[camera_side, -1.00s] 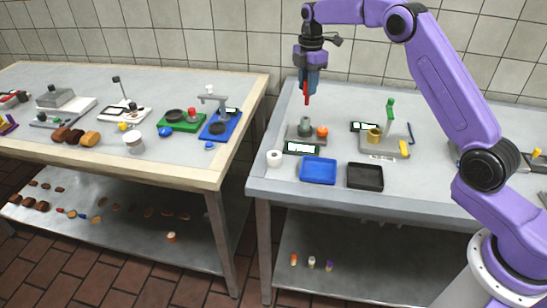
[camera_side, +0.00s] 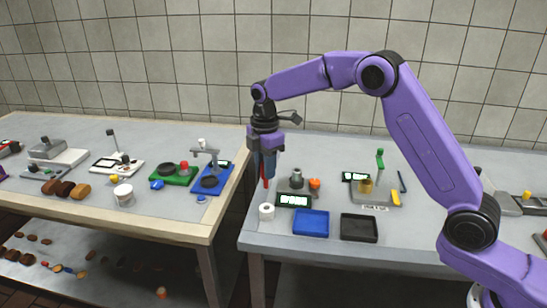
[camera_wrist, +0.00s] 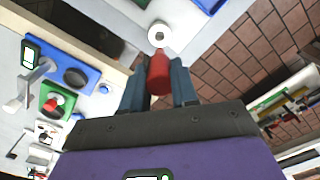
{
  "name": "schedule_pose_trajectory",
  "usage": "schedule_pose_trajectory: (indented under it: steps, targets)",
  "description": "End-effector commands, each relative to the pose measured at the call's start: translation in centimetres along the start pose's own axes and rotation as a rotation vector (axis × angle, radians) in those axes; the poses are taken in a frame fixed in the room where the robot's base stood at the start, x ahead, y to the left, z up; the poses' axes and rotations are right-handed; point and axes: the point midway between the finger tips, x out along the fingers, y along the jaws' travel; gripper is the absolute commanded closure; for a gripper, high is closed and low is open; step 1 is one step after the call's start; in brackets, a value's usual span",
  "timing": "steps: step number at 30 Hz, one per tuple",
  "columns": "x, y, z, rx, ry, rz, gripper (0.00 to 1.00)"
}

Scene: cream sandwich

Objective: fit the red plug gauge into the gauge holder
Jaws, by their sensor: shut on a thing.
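The red plug gauge (camera_side: 265,184) hangs upright and point down from my gripper (camera_side: 263,172). My gripper's blue-grey fingers are shut on its upper part. A small white cylinder with a dark hole in its top (camera_side: 266,212), which looks like the gauge holder, stands near the front left corner of the right table. The plug's lower end shows just above it, apart from it. In the wrist view, the red plug (camera_wrist: 158,70) sits between the fingers and the white holder (camera_wrist: 158,33) shows just beyond its tip. I cannot tell if they line up exactly.
A blue tray (camera_side: 311,212) and a black tray (camera_side: 342,228) lie right of the holder. A grey device with an orange knob (camera_side: 314,183) stands behind them. A gap separates this table from the left table (camera_side: 160,220), which carries several devices.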

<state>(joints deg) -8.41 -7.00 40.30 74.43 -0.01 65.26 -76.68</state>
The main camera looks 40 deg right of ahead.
Motion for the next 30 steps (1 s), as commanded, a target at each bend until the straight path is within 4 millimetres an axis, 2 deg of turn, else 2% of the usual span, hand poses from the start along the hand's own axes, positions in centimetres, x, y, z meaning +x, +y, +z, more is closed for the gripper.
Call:
schedule_pose_trajectory:
  steps: [13, 30]
  targets:
    - [0.4, 0.0, 0.0, -0.001, 0.0, -0.001, 1.0]
    - [4.8, 0.0, 0.0, -0.001, 0.0, -0.002, 1.0]
